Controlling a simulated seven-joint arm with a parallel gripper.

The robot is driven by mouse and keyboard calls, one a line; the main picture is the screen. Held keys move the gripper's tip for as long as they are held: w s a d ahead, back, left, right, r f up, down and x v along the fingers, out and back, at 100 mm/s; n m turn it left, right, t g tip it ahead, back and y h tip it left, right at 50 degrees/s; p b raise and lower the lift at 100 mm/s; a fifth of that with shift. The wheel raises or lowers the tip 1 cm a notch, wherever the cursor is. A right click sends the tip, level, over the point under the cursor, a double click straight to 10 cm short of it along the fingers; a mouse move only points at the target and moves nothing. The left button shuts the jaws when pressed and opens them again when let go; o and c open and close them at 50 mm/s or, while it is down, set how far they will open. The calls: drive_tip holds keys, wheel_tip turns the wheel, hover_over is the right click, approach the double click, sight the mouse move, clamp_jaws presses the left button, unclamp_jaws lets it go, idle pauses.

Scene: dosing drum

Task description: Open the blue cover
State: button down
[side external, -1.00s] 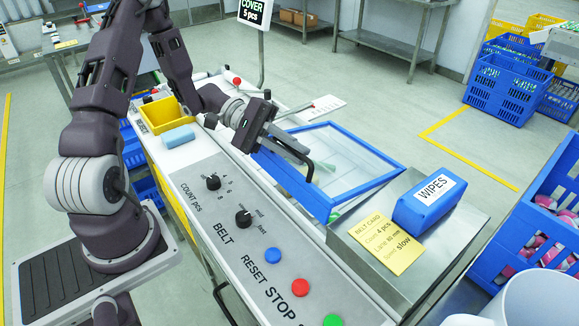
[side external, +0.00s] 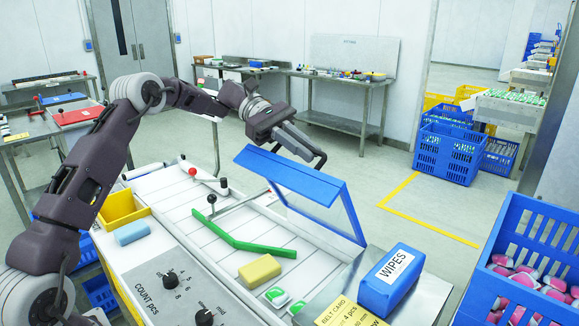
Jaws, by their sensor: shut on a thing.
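The blue cover (side external: 288,173) is a blue frame around a clear panel. It stands raised and steeply tilted at the far side of the white belt (side external: 190,212), its wide top edge high and its lower part near the belt's far right edge. My gripper (side external: 303,147) is at the cover's top edge, shut on the cover's dark handle (side external: 321,160). The exact contact at the fingertips is small and partly hidden. The belt beneath is exposed, with a green bar (side external: 245,243), a yellow block (side external: 259,269) and green-and-white pieces (side external: 276,296) on it.
A blue WIPES pack (side external: 389,280) and a yellow belt card (side external: 345,314) lie on the metal surface at right. A red-knobbed lever (side external: 193,172) and a black-knobbed lever (side external: 212,199) stand over the belt. A yellow bin (side external: 122,208) and light-blue block (side external: 132,232) are at left.

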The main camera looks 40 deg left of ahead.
drive_tip(key=shift+w+r, duration=0.2)
drive_tip(key=shift+w, duration=0.55)
drive_tip(key=shift+w+r, duration=0.2)
drive_tip(key=shift+w, duration=0.5)
drive_tip(key=c, duration=1.5)
unclamp_jaws()
